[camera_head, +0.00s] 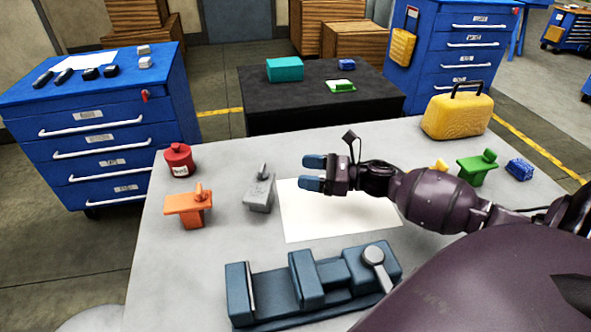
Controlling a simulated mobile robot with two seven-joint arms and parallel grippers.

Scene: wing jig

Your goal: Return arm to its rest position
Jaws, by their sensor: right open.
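My right arm reaches in from the right over the grey table (225,298). Its gripper (313,172) is open and points left above the white sheet (340,223). The space between the blue fingertips is empty. A grey clamp-like part (259,193) stands a little left of the fingertips, apart from them. My left gripper is not in view. My right forearm hides part of the table's right side and most of a small yellow part (440,165).
A blue vise (305,280) sits at the front. An orange part (187,206) and red can (178,160) stand left. A green part (476,167), blue block (519,169) and yellow case (457,114) are right. A black table (300,113) stands behind.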

